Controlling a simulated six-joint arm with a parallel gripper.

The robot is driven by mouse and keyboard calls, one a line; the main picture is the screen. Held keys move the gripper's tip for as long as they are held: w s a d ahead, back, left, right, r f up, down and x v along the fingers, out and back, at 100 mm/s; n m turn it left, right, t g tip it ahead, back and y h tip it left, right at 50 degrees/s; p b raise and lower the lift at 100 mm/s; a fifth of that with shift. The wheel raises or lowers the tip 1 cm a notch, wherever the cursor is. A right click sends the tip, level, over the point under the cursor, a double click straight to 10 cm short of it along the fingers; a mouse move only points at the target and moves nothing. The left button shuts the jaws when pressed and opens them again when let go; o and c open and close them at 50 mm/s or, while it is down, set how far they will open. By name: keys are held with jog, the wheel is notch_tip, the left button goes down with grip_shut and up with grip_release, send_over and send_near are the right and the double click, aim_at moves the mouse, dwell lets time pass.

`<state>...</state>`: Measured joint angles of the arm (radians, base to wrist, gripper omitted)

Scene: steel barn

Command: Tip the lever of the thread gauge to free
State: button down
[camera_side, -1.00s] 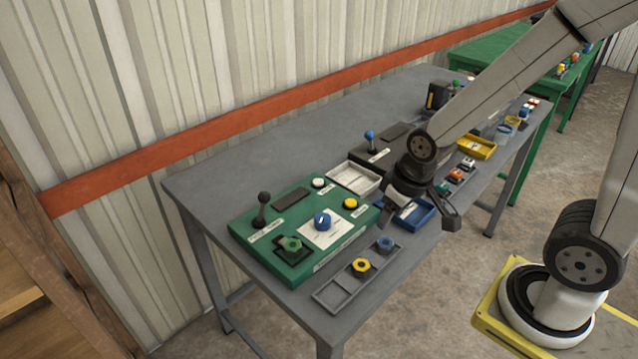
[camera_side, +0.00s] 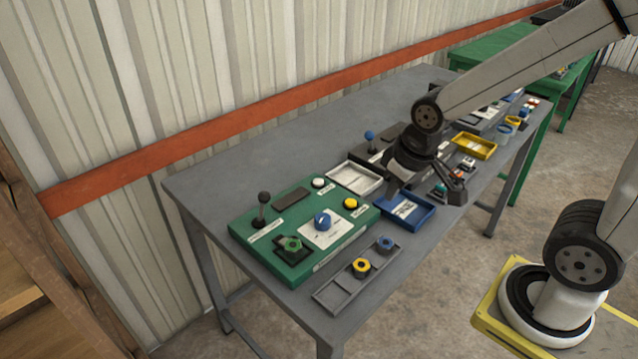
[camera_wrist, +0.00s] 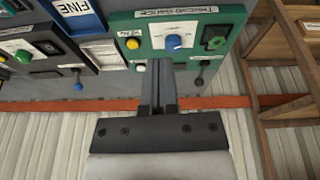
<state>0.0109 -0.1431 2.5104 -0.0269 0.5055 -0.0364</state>
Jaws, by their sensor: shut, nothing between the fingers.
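The thread gauge is a green panel (camera_side: 335,245) on the grey table; its label shows in the wrist view (camera_wrist: 178,27). Its lever (camera_side: 263,200) has a black knob and stands near the panel's left corner, nearly upright; which marked position it is in I cannot tell. The lever also shows in the wrist view (camera_wrist: 200,76), to the right of my fingers. My gripper (camera_wrist: 160,64) is shut and empty. In the side view my gripper (camera_side: 393,187) hangs above the white and blue trays, right of the panel and well apart from the lever.
The panel also bears a blue dial (camera_side: 323,221), a yellow button (camera_side: 351,203), a white button (camera_side: 318,183) and a green nut (camera_side: 291,244). A blue-knobbed lever (camera_side: 370,135) stands on a dark panel behind. A blue tray (camera_side: 427,218) and a grey tray (camera_side: 335,293) lie nearby.

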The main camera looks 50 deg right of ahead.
jog(key=w+d+f+n+t+y, duration=0.1)
jog(key=w+n+t+y, duration=0.2)
jog(key=w+n+t, duration=0.35)
jog(key=w+d+n+t+y, duration=0.2)
jog(key=w+n+t, duration=0.2)
jog(key=w+n, duration=0.55)
jog(key=s+f+n+y, duration=0.1)
jog(key=f+n+y, duration=0.1)
jog(key=f, duration=0.1)
jog(key=s+a+f+n+t+y, duration=0.1)
jog(key=s+f+n, duration=0.1)
jog(key=f+n, duration=0.1)
jog(key=s+a+f+n+y, duration=0.1)
jog(key=f+n+y, duration=0.1)
jog(key=f, duration=0.3)
jog(key=shift+s+n+y, duration=0.2)
jog(key=shift+n+y, duration=0.1)
jog(key=shift+n, duration=0.4)
jog(key=shift+w+a, duration=0.15)
send_near(262, 206)
jog(key=w, duration=0.1)
jog(key=w+a+r, duration=0.1)
jog(key=w, duration=0.1)
jog(key=w+a, duration=0.1)
jog(key=w, duration=0.1)
jog(key=shift+w+a+r, duration=0.1)
jog(key=shift+a+r, duration=0.05)
jog(key=shift+r, duration=0.1)
